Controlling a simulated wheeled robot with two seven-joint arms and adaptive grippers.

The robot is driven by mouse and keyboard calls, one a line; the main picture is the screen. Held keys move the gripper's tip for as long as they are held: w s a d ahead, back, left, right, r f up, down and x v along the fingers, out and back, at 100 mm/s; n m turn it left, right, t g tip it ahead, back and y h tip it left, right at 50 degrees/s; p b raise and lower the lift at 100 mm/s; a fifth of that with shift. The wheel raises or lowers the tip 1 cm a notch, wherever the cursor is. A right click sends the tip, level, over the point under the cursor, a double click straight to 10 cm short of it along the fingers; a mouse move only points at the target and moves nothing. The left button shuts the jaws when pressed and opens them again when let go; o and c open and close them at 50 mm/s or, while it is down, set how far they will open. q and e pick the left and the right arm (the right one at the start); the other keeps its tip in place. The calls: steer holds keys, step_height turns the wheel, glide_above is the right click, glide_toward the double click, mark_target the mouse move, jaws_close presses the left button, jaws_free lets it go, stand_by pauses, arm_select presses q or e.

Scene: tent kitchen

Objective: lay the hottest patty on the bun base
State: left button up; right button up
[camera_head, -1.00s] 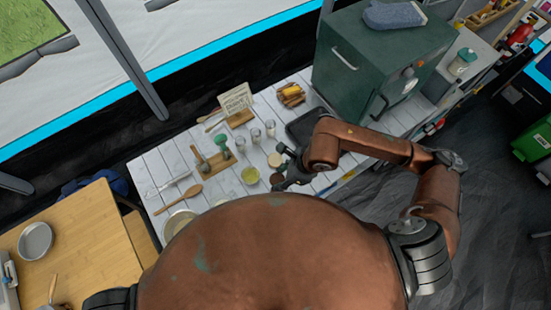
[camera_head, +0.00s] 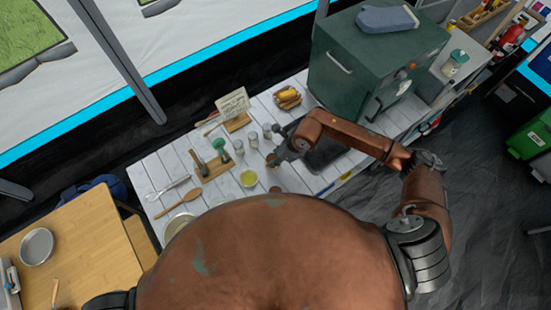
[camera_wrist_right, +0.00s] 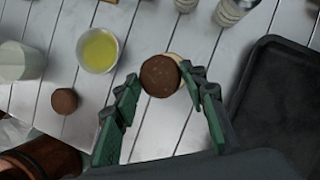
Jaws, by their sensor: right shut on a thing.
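My right gripper (camera_head: 275,158) is over the white slatted table. In the right wrist view its green-padded fingertips (camera_wrist_right: 162,85) are shut on a dark brown round patty (camera_wrist_right: 159,77). A pale rim of the bun base (camera_wrist_right: 176,58) shows just behind the held patty, mostly covered by it. I cannot tell whether the patty touches the base. A second brown patty (camera_wrist_right: 65,100) lies on the table to the left; it also shows in the head view (camera_head: 275,189). A brown round thing (camera_wrist_right: 186,4) is cut off at the top edge. My left gripper is not in view.
A bowl of yellow liquid (camera_wrist_right: 99,50) and a whitish cup (camera_wrist_right: 18,62) stand left of the gripper. Glass shakers (camera_wrist_right: 232,10) are behind. A black tray (camera_wrist_right: 280,100) lies at right. A green oven (camera_head: 365,65) stands at the table's far end.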

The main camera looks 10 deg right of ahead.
steer(key=shift+w+f, duration=0.45)
steer(key=shift+f, duration=0.1)
steer(key=shift+f+p, duration=0.35)
steer(key=shift+f, duration=1.2)
steer(key=o, duration=1.1)
steer(key=b+v, duration=0.1)
steer(key=v, duration=1.1)
